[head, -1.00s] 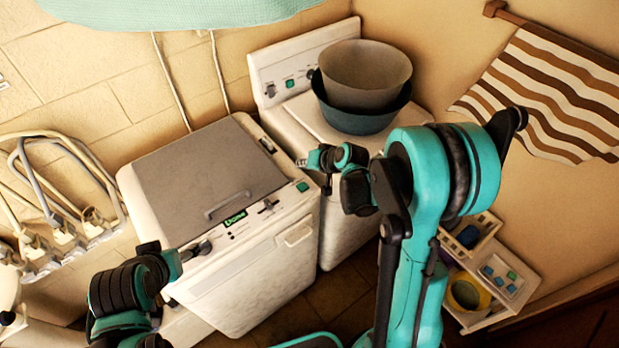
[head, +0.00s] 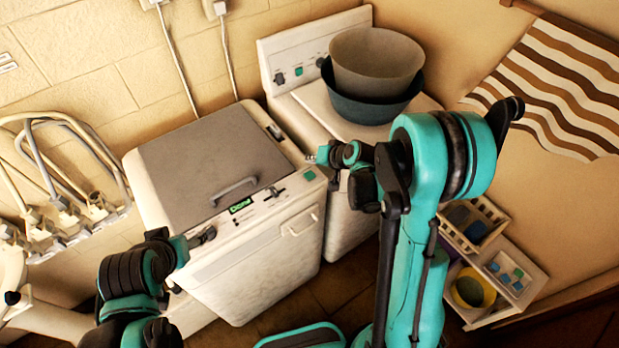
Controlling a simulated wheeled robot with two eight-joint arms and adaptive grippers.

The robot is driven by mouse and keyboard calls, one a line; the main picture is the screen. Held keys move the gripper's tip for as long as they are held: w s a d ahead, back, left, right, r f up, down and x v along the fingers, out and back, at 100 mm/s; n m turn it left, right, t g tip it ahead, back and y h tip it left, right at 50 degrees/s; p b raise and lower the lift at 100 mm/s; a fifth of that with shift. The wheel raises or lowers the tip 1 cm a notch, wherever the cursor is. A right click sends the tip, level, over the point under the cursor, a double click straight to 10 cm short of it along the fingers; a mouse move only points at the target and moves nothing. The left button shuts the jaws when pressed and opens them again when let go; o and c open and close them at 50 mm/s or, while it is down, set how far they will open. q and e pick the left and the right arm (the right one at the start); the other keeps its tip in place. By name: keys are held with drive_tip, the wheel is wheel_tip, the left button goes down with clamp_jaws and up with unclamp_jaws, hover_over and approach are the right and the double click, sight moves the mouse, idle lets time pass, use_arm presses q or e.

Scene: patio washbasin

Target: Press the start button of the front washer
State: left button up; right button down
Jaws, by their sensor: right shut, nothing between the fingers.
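The front washer (head: 270,250) is white with a grey lid (head: 215,165). Its front panel carries a small lit green display (head: 241,205) that seems to read "Done", some dark controls, and a green button (head: 310,175) at the panel's right end. My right gripper (head: 318,157) is shut and empty, close to that button and just above it in the picture. I cannot tell whether it touches the washer. My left gripper (head: 205,236) is at the left end of the front panel; its fingers are too small and dark to read.
A second white washer (head: 292,50) stands behind, with a grey basin (head: 375,62) nested in a dark teal one (head: 365,108) on top. Pipes and taps (head: 60,200) line the left wall. A shelf (head: 535,285) with small items stands at the right, below a striped cloth (head: 550,85).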

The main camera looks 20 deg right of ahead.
sight(311, 176)
wheel_tip(311, 176, down, 4)
drive_tip(key=b, duration=0.3)
drive_tip(key=shift+f, duration=0.2)
drive_tip(key=shift+f+b, duration=0.35)
idle(0.8)
drive_tip(key=shift+f+b, duration=0.45)
drive_tip(key=shift+b, duration=0.1)
drive_tip(key=shift+f+b, duration=0.45)
drive_tip(key=shift+b, duration=0.1)
idle(0.5)
drive_tip(key=shift+r, duration=0.15)
idle(0.6)
drive_tip(key=shift+r+p, duration=0.55)
drive_tip(key=shift+r, duration=0.2)
